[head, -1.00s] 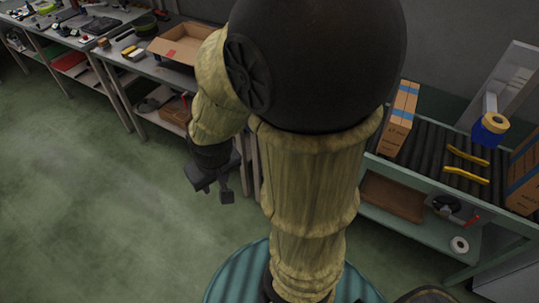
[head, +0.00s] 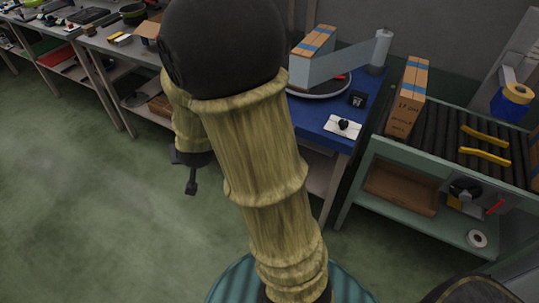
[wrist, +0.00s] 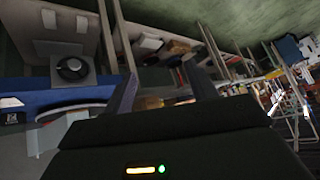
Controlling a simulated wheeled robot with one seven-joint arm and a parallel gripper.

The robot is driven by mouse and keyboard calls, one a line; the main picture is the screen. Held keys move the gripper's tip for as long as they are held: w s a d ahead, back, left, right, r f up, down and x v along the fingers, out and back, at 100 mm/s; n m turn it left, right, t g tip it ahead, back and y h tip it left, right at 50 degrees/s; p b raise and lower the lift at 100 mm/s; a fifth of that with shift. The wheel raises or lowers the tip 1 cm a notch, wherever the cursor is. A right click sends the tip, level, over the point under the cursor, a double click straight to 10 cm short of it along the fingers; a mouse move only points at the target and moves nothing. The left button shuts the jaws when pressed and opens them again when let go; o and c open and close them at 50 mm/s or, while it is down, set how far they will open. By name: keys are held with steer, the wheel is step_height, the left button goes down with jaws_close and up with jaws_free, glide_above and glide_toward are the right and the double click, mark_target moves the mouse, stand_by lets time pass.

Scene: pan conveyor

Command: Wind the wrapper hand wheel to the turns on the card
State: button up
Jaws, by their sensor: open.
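The wrapper stands on a blue table (head: 372,108), with a round turntable (head: 320,95) carrying a blue-taped carton (head: 312,42). Grey film (head: 345,65) runs from the carton to an upright roll (head: 381,48). In the wrist view, a black round wheel (wrist: 72,68) on a grey plate looks like the hand wheel. My arm may hide it in the head view. My gripper (head: 191,181) hangs left of the table, apart from it. In the wrist view its fingers (wrist: 160,85) are apart and empty. I cannot make out a turns card.
A white plate with a black knob (head: 343,127) and a small black box (head: 357,99) sit on the blue table. A roller conveyor (head: 480,130) with a carton (head: 407,98) and yellow bars stands right. Benches (head: 105,50) line the left; the green floor (head: 80,190) is clear.

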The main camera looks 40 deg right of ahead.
steer(key=w+d+f+m+t+h+b, duration=0.1)
steer(key=w+d+f+m+h+b, duration=0.2)
steer(key=f+b, duration=0.4)
steer(key=w+d+f+m+t+h+b, duration=0.1)
steer(key=d+f+m+h+b, duration=0.1)
steer(key=d+f+h+b, duration=0.35)
steer(key=s+d+f+m+g+h+b, duration=0.3)
steer(key=d+f+h+b, duration=0.3)
steer(key=b, duration=0.5)
step_height(320, 180, down, 3)
steer(key=shift+s+r+m+b, duration=0.2)
steer(key=shift+s+m+b, duration=0.1)
steer(key=shift+s, duration=0.4)
steer(key=shift+d, duration=0.15)
steer(key=b+x, duration=0.4)
steer(key=x, duration=1.3)
steer(key=shift+d+r+b, duration=0.2)
steer(key=shift+b, duration=0.15)
steer(key=c, duration=1)
steer(key=shift+m+b, duration=1.05)
steer(key=shift+m, duration=1.45)
